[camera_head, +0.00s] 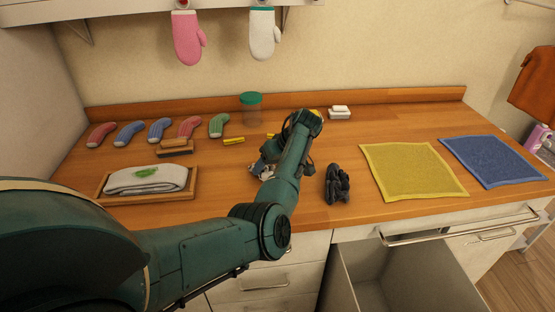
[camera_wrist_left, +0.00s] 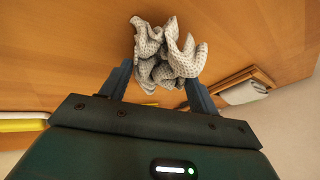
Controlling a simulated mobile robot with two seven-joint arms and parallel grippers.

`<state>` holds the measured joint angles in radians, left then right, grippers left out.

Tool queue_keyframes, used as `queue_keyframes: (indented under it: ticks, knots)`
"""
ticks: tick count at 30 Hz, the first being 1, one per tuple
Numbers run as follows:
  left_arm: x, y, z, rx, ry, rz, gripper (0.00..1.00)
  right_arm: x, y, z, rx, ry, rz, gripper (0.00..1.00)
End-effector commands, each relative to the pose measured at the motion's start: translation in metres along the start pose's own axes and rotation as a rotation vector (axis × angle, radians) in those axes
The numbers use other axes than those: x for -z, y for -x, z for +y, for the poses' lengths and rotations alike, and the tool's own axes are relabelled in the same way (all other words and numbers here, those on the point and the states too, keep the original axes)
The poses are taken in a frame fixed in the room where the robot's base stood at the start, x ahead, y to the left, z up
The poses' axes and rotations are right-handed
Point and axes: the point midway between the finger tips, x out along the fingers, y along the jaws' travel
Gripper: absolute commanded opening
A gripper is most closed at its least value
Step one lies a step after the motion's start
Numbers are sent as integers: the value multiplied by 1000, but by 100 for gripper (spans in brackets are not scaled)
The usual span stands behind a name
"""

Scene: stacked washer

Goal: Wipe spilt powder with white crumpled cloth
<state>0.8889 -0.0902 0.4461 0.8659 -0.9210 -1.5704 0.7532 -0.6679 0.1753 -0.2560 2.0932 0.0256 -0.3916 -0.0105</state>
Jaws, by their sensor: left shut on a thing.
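The white crumpled cloth (camera_wrist_left: 168,52), patterned with small dark dots, is bunched between the two fingers of my left gripper (camera_wrist_left: 158,78) in the left wrist view. My left gripper is shut on it. In the head view, part of the cloth (camera_head: 264,172) shows low over the wooden counter (camera_head: 225,188), beside my left forearm, which hides much of the gripper. I cannot tell whether the cloth touches the counter. I cannot make out any spilt powder in either view. My right gripper is not in view.
A wooden tray (camera_head: 104,189) with a folded white towel stands left. Rolled socks (camera_head: 159,130), a brush (camera_head: 176,148) and a green-lidded jar (camera_head: 251,108) are behind. A black bundle (camera_head: 337,184), yellow mat (camera_head: 412,171) and blue mat (camera_head: 494,161) lie right. A drawer (camera_head: 400,275) is open below.

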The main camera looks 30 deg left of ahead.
Motion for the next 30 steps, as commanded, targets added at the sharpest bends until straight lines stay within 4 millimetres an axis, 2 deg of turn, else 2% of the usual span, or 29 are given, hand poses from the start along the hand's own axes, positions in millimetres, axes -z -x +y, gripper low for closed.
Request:
queue_keyframes:
  ticks: [1, 10, 15, 18, 30]
  knots:
    - [2, 0, -5, 3, 0, -1, 43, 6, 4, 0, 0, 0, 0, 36]
    - [4, -5, -11, 2, 0, 1, 43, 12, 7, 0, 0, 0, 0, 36]
    - [7, -10, -24, 5, 1, 0, 43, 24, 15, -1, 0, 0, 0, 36]
    - [8, -19, -31, 5, 2, 1, 43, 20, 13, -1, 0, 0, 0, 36]
    - [13, -31, -54, 10, 1, -3, 43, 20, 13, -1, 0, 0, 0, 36]
